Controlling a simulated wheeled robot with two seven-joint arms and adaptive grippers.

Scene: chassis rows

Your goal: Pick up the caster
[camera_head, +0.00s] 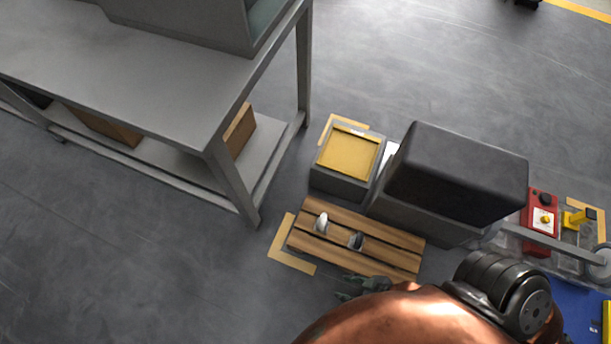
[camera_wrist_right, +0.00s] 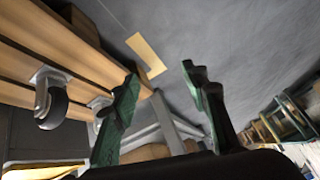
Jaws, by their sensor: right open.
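Two casters, each with a metal plate and a dark wheel, sit on a slatted wooden pallet (camera_head: 385,261). One caster (camera_head: 321,223) is toward the pallet's left end, the other (camera_head: 355,241) near its middle. In the right wrist view, one caster (camera_wrist_right: 50,101) shows clearly at left; the other (camera_wrist_right: 99,104) is partly hidden behind a green finger. My right gripper (camera_head: 352,287) is at the pallet's near edge, partly hidden by my copper-coloured arm. Its fingers (camera_wrist_right: 160,74) are open with nothing between them, apart from both casters. My left gripper is not in view.
A grey bin with a yellow top (camera_head: 347,157) and a large dark box (camera_head: 456,177) stand behind the pallet. A grey table (camera_head: 130,85) is at upper left. A red device (camera_head: 541,220) is at right.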

